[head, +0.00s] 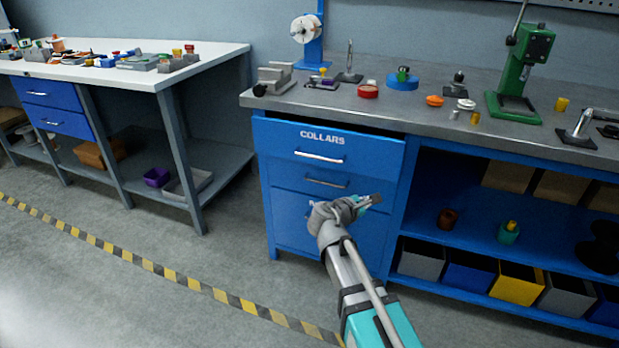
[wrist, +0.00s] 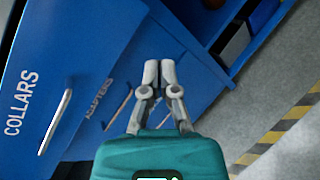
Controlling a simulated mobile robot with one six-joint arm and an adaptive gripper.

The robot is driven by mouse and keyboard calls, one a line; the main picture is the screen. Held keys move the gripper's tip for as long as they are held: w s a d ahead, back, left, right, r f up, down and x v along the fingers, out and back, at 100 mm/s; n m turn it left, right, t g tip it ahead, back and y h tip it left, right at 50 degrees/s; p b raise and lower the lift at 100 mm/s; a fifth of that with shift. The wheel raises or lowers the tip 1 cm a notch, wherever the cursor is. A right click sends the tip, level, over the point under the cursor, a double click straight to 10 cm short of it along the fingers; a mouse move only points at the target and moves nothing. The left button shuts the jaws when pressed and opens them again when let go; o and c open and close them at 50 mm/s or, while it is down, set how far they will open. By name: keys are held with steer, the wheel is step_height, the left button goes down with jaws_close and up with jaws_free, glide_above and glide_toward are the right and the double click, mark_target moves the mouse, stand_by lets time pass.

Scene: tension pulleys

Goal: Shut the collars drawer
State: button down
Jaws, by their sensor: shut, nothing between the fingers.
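The collars drawer (head: 365,152) is the top blue drawer under the grey bench, with white COLLARS lettering and a silver bar handle (head: 319,157). Its front stands out a little from the cabinet, with a dark gap along its top edge. In the wrist view the drawer front (wrist: 85,45) fills the left side, its lettering running sideways. My gripper (head: 377,200) is shut and empty, in front of the lower drawers and below right of the collars handle. Its closed fingertips (wrist: 159,68) show in the wrist view, apart from the collars handle.
Below are more blue drawers with bar handles (head: 326,182); my arm partly hides them. To the right is an open blue shelf with several bins (head: 469,275). Small parts and a green press (head: 522,70) stand on the bench top (head: 430,112). The floor in front is clear.

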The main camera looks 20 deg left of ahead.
steer(key=s+a+n+t+y+b, duration=0.3)
steer(key=a+n+t+y+b, duration=0.2)
steer(key=a+n, duration=0.8)
steer(key=a+t+b, duration=0.2)
steer(key=a, duration=0.6)
steer(key=shift+y, duration=0.3)
steer(key=p+x, duration=0.2)
steer(key=x, duration=1.2)
steer(key=shift+p, duration=0.35)
steer(key=shift+d, duration=0.1)
